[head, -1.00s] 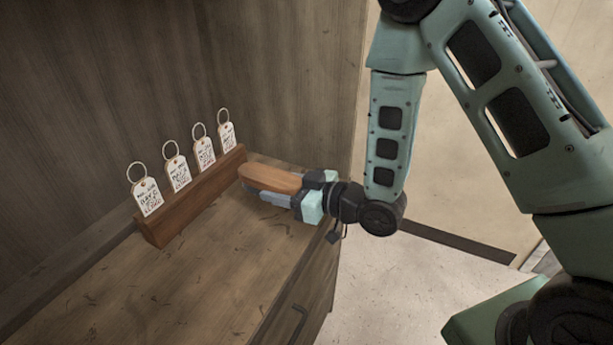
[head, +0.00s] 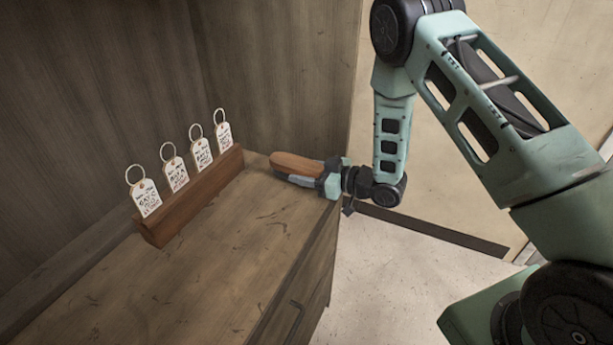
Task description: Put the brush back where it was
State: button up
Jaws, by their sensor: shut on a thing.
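The brush (head: 293,163) shows as a long brown wooden body with a rounded end, lying roughly level and pointing left. My gripper (head: 312,180) is shut on the brush near its right end, at the far right edge of the wooden counter. A grey finger lies along the brush's near side. The brush's underside is hidden, so I cannot tell whether it touches the counter or hangs just above it.
A wooden rack (head: 190,198) with several white ring tags (head: 176,175) stands on the counter (head: 215,260), left of the brush. A dark wooden wall rises behind. The counter's front part is clear. A drawer front with a handle (head: 296,320) drops away at the right.

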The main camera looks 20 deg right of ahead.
jog(key=shift+w+d+f, duration=0.1)
jog(key=shift+w+f, duration=0.05)
jog(key=shift+f, duration=0.7)
jog(key=shift+f, duration=0.15)
jog(key=o, duration=1.1)
jog(key=shift+r, duration=0.25)
jog(key=v, duration=1.2)
jog(key=shift+f+b, duration=0.2)
jog(key=shift+b, duration=0.1)
